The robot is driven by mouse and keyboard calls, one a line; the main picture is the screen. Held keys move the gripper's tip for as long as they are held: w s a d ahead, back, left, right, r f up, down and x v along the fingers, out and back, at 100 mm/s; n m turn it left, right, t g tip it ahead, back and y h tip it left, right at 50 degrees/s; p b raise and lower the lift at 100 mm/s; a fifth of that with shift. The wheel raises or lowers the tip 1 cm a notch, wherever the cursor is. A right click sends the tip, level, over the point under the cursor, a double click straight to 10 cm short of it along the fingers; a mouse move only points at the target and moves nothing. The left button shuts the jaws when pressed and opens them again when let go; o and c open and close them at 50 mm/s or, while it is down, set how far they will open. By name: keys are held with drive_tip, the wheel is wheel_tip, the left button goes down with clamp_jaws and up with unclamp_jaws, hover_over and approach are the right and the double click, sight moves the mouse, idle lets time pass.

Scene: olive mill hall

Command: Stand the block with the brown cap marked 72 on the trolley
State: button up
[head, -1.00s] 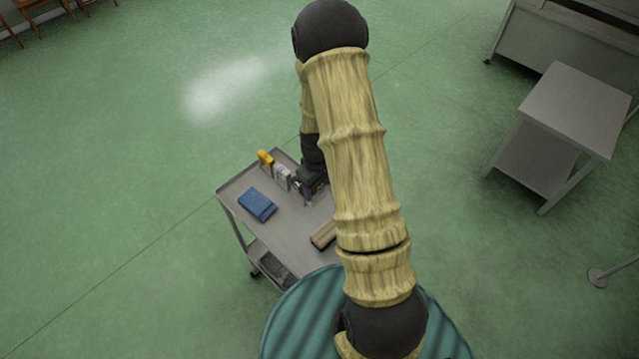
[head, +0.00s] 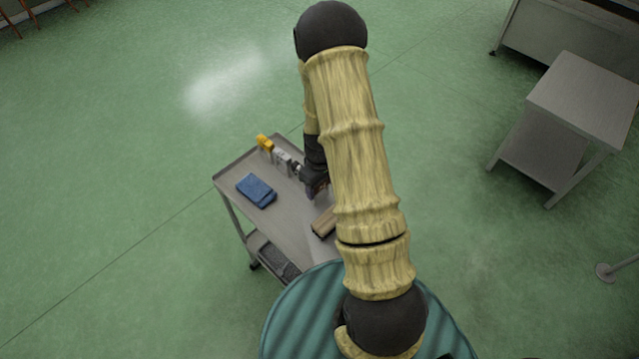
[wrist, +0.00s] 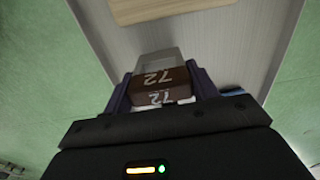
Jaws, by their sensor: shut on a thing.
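The block with the brown cap marked 72 (wrist: 160,86) is between the fingers of my gripper (wrist: 160,95) in the wrist view. The number shows on two faces of the cap. A pale grey part shows just beyond the cap. My gripper is shut on this block. In the head view my gripper (head: 317,188) is over the grey trolley (head: 285,215), and my arm hides much of it. The trolley top also shows in the wrist view (wrist: 215,50). I cannot tell whether the block's base touches it.
On the trolley are a blue folded cloth (head: 256,190), a yellow-capped block (head: 264,143) and a pale block (head: 282,158) along the far edge, and a wooden piece (head: 325,222) near my gripper. A grey side table (head: 585,95) stands to the right.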

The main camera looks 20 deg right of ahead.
drive_tip(key=shift+f+b, duration=0.4)
drive_tip(key=shift+f, duration=0.15)
idle(0.5)
drive_tip(key=o, duration=1.2)
wheel_tip(320, 180, up, 17)
drive_tip(key=b, duration=0.1)
drive_tip(key=shift+r, duration=0.2)
idle(0.3)
